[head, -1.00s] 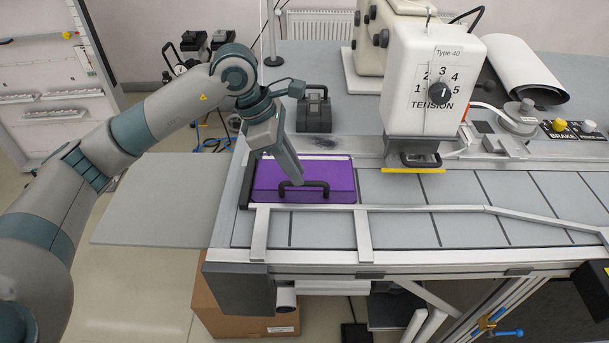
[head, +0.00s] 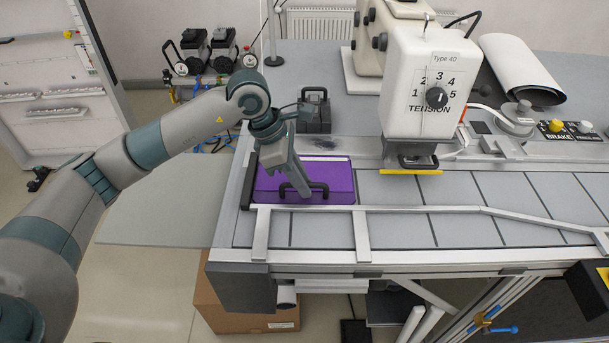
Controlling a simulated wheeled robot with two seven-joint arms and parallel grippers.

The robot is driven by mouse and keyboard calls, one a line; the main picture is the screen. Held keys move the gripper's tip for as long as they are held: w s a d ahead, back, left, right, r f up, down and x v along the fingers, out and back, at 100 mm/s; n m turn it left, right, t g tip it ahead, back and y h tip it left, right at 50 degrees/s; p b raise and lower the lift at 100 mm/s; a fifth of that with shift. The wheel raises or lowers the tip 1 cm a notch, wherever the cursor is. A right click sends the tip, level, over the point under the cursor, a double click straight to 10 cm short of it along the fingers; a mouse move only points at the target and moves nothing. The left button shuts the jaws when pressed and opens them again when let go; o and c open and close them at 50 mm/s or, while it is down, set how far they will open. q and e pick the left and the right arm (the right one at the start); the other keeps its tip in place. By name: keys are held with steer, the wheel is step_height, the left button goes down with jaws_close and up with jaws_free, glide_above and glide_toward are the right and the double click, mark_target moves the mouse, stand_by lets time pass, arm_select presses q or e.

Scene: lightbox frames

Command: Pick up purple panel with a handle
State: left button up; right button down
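The purple panel (head: 335,173) lies flat in a slot at the left end of the grey work table, in the head view. Its black handle (head: 318,186) stands up near the panel's front edge. My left gripper (head: 305,193) points down and its tip is at the handle, overlapping it in the picture. The fingers are too small and end-on to show whether they are open or closed around the handle. The arm covers part of the panel's left half. My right gripper is not in view.
A metal rail (head: 430,209) runs along the table's front, close to the panel. The white Type-40 sewing machine (head: 432,80) stands to the right. A dark block with a handle (head: 313,115) sits behind the panel. Grey tabletop lies bare to the right.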

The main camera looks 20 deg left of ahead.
arm_select(q)
steer(key=shift+d+f, duration=0.25)
steer(key=shift+f, duration=0.4)
steer(key=shift+c, duration=0.5)
jaws_close()
steer(key=shift+w+r, duration=0.1)
